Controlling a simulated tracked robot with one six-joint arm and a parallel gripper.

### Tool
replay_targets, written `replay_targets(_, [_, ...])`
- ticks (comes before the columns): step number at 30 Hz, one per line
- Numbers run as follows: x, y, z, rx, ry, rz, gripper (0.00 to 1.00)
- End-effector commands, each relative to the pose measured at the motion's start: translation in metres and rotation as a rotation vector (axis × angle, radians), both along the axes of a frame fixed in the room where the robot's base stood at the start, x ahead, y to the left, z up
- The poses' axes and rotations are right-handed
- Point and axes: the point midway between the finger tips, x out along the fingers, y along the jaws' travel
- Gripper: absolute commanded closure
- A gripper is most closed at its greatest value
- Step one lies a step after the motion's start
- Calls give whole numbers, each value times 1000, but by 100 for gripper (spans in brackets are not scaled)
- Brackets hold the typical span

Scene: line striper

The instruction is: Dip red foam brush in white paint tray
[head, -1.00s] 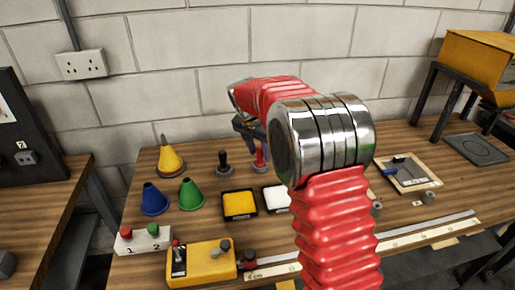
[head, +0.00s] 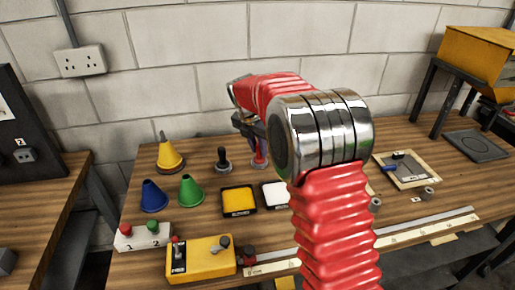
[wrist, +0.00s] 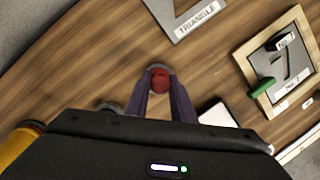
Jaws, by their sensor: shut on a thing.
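The red foam brush (head: 260,157) is upright at the back of the bench, right of a black-handled brush (head: 223,160). My gripper (wrist: 160,92) is shut on it; the red handle top (wrist: 160,78) shows between the dark fingers in the wrist view. I cannot tell whether the brush is clear of its base. The white paint tray (head: 274,195) lies nearer the front, partly hidden by my arm in the head view. It also shows right of the fingers in the wrist view (wrist: 217,114), partly covered by my gripper body.
A yellow paint tray (head: 239,200) lies left of the white one. Blue (head: 154,196), green (head: 190,190) and yellow (head: 169,155) cones stand further left. A yellow control box (head: 202,260) and a long rule (head: 400,238) line the front. A framed stencil (head: 407,170) lies right.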

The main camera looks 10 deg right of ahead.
Motion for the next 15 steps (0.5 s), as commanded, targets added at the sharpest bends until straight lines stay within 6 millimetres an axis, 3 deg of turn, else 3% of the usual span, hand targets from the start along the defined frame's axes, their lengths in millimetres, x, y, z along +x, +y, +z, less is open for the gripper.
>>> replay_targets(15, [0, 0, 15, 0, 0, -1, 96])
